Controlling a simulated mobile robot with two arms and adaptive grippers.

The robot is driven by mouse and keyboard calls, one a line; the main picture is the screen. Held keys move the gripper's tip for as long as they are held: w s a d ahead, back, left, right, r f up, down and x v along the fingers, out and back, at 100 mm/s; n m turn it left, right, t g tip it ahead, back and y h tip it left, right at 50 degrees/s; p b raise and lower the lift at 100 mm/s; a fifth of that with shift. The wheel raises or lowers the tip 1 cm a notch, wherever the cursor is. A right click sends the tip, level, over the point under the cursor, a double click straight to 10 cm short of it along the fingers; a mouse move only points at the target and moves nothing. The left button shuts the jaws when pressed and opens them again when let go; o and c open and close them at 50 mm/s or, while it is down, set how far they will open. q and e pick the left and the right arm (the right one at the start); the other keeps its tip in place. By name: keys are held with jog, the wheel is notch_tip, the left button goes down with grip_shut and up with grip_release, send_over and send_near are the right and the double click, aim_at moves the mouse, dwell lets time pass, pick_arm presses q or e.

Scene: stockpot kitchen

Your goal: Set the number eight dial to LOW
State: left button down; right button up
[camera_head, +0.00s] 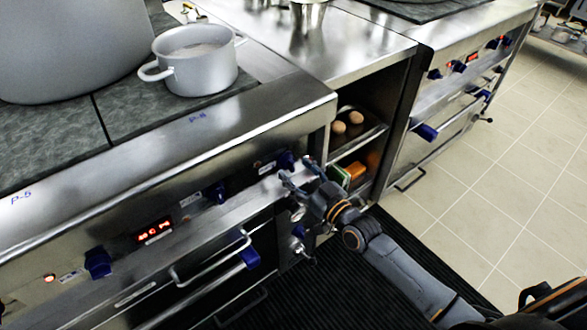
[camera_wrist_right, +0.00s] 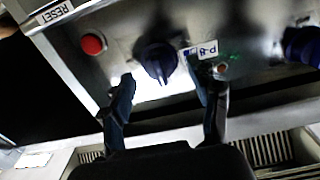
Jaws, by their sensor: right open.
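The number eight dial is a dark blue knob (camera_wrist_right: 157,62) on the steel front panel, beside a white label reading P-8 (camera_wrist_right: 207,50) that appears upside down in the wrist view. In the head view, it appears to be the blue knob (camera_head: 286,160) near the panel's right end. My right gripper (camera_head: 297,172) is open in front of the panel. In the wrist view, its two fingers (camera_wrist_right: 162,85) point at the dial, one on each side. I cannot tell whether they touch it. The LOW mark is not readable. My left gripper is not in view.
A red button (camera_wrist_right: 93,43) by a RESET label and another blue knob (camera_wrist_right: 303,45) flank the dial. Oven handles (camera_head: 215,262) stick out below the panel. A pot (camera_head: 195,60) stands on the hob. An open shelf (camera_head: 355,140) with eggs lies to the right.

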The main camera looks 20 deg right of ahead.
jog(key=shift+x, duration=1)
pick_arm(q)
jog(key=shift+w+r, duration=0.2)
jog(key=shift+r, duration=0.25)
pick_arm(e)
jog(key=c, duration=1.2)
